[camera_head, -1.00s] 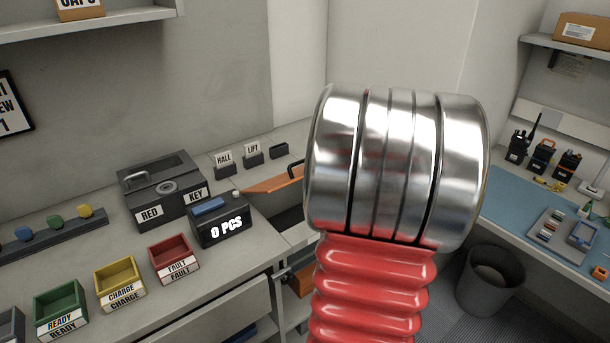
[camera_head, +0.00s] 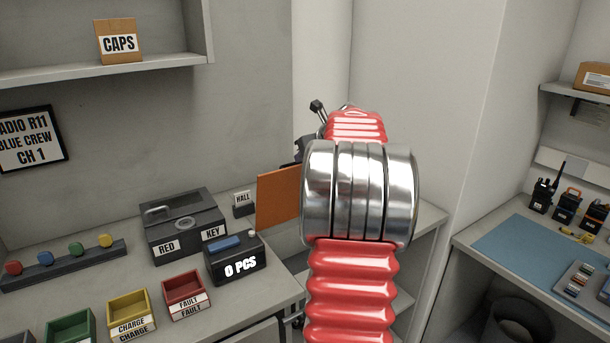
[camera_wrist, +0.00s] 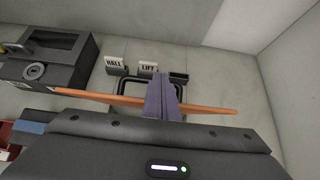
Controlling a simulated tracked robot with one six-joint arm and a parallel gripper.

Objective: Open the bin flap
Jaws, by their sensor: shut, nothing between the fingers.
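The orange bin flap (camera_head: 278,201) stands steeply raised at the right end of the left-hand counter, partly hidden by my arm in the head view. In the wrist view the flap (camera_wrist: 90,96) shows nearly edge-on, as a thin orange strip. Its black loop handle (camera_wrist: 122,84) is on the far side of that strip. My gripper (camera_wrist: 160,80) is shut and empty. Its purple fingers overlap the strip and the handle's loop; contact is unclear. The bin's opening is hidden too.
A black RED KEY box (camera_head: 186,225) and a 0 PCS counter box (camera_head: 236,259) stand left of the flap. HALL (camera_wrist: 115,64) and LIFT (camera_wrist: 148,68) holders are behind it. A wall corner is to the right. A blue-matted bench (camera_head: 530,250) stands farther right.

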